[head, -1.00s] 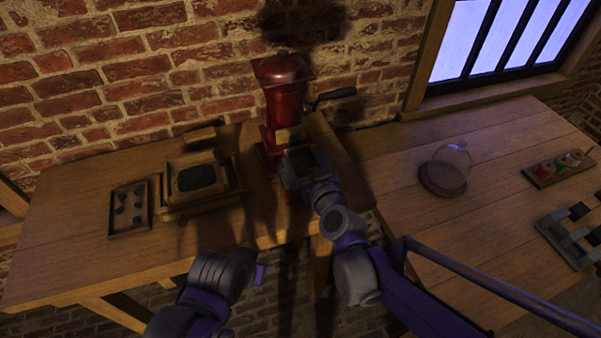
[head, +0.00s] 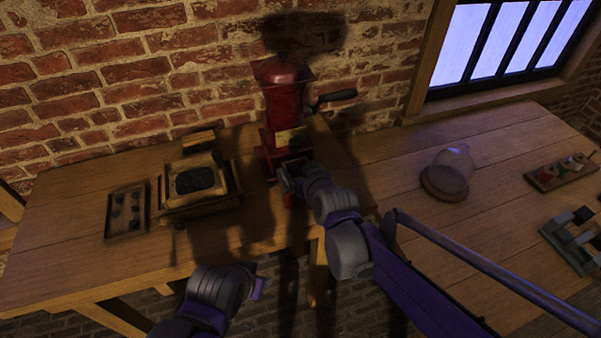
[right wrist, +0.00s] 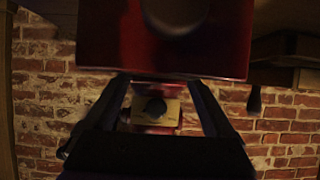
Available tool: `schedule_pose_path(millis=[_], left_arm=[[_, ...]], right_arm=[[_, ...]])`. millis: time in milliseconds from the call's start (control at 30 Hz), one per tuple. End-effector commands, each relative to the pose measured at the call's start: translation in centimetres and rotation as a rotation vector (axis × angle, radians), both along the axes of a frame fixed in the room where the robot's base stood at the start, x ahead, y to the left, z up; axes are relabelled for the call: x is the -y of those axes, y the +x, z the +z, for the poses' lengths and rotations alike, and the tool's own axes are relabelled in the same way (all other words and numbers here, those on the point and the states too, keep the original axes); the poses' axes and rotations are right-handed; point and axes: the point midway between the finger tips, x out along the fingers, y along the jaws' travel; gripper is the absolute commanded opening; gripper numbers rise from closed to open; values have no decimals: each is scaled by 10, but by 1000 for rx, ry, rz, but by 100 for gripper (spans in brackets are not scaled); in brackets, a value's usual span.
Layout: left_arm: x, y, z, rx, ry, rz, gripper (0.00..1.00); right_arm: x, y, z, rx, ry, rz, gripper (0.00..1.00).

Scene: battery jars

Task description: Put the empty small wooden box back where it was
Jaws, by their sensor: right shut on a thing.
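The red grinder (head: 285,100) stands at the back of the wooden table, with a black-handled crank on its right. The box is mostly hidden by the gripper and shadow. In the right wrist view the red grinder body (right wrist: 175,35) fills the top, and a tan panel with a dark round spot (right wrist: 155,108) shows between the fingers. My left gripper (head: 258,284) is below the table's front edge; its jaws are unclear.
A wooden box with dark grains (head: 170,200) stands left of the grinder. A shallow tray with dark pieces (head: 108,215) lies beside it. On the right table are a glass dome on a wooden base (head: 445,185), a spool rack (head: 540,183) and a grey metal fixture (head: 572,250).

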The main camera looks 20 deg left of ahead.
Motion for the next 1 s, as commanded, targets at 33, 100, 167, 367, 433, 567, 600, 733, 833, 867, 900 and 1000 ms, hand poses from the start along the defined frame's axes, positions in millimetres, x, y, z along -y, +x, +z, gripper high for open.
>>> schedule_pose_path(millis=[33,100,167,367,433,567,600,733,833,867,900,1000], left_arm=[[0,2,5,3,0,0,50],[0,1,3,2,0,0,50],[0,1,2,1,0,0,50],[0,1,2,1,0,0,50],[0,1,2,1,0,0,50],[0,0,-1,-1,0,0,50],[0,0,-1,-1,0,0,50],[0,0,0,0,0,0,50],[0,0,0,0,0,0,50],[0,0,0,0,0,0,50],[0,0,1,1,0,0,50],[0,1,3,2,0,0,50]], right_arm=[[-1,2,1,-18,-14,-1,32],[0,1,-10,-14,-10,-2,32],[0,1,-13,-14,-10,-2,32],[0,1,-15,-13,-9,-1,32],[0,1,-15,-12,-9,-1,32],[0,1,-19,-13,-9,-1,32],[0,1,-18,-12,-9,-1,94],[0,1,-18,-12,-9,-1,100],[0,1,-18,-12,-9,-1,100],[0,1,-17,-12,-9,-1,100],[0,1,-16,-12,-9,-1,100],[2,-3,-12,-12,-9,-1,100]])
